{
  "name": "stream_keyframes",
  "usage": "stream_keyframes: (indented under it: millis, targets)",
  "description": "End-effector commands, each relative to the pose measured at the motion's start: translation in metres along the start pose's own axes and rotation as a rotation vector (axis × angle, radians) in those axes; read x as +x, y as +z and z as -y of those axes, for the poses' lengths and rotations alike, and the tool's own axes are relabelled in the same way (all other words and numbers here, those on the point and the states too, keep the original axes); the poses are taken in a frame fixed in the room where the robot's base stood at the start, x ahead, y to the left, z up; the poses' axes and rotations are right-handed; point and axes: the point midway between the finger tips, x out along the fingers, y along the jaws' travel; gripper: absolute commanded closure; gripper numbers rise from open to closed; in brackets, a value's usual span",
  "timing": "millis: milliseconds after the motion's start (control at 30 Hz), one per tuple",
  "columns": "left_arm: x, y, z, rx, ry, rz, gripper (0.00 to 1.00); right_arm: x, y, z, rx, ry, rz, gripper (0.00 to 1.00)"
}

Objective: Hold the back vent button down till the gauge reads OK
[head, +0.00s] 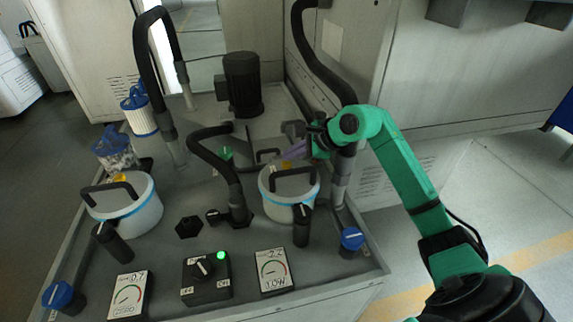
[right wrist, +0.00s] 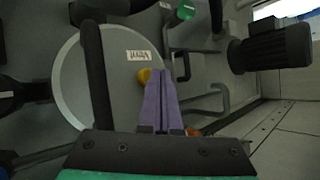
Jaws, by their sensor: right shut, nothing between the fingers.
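Two round filter housings with black bar handles stand on the bench: the left housing (head: 140,222) and the right housing (head: 270,203). A yellow vent button (right wrist: 145,76) sits on the right housing's lid (right wrist: 80,85). A similar yellow button (head: 120,178) shows on the left housing. My right gripper (head: 284,158) is shut, its purple fingers empty, over the right lid. In the right wrist view its fingertips (right wrist: 157,76) lie right beside the button; I cannot tell whether they press it. The right gauge (head: 273,271) appears to read 2.2, LOW. The left gauge (head: 128,297) reads about 0.7, ZERO.
A switch box (head: 206,278) with a lit green lamp stands between the gauges. Black hoses (head: 218,165) and a black motor (head: 243,84) rise behind. Blue-topped valves (head: 352,240) sit at the bench corners. The floor at right is open.

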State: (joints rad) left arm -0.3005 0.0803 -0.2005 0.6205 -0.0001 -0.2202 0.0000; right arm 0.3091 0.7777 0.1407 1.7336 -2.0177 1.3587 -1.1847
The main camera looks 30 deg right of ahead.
Motion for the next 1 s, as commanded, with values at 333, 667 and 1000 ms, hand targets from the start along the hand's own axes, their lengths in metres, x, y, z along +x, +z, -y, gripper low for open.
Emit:
stream_keyframes:
  millis: [333,667,1000]
  targets:
    - [0.0006,0.0008,0.001,-0.001,-0.001,0.001,0.16,0.0008,-0.0004,-0.0006,0.0,0.001,0.0,1.0]
    - [0.005,0.0004,0.0001,-0.001,0.0,0.0,0.16,0.0039,-0.0025,-0.0029,0.0,0.001,0.0,1.0]
    - [0.0091,0.0006,-0.0002,-0.001,0.0,0.0,0.16,0.0069,-0.0045,-0.0053,0.0,0.003,0.0,1.0]
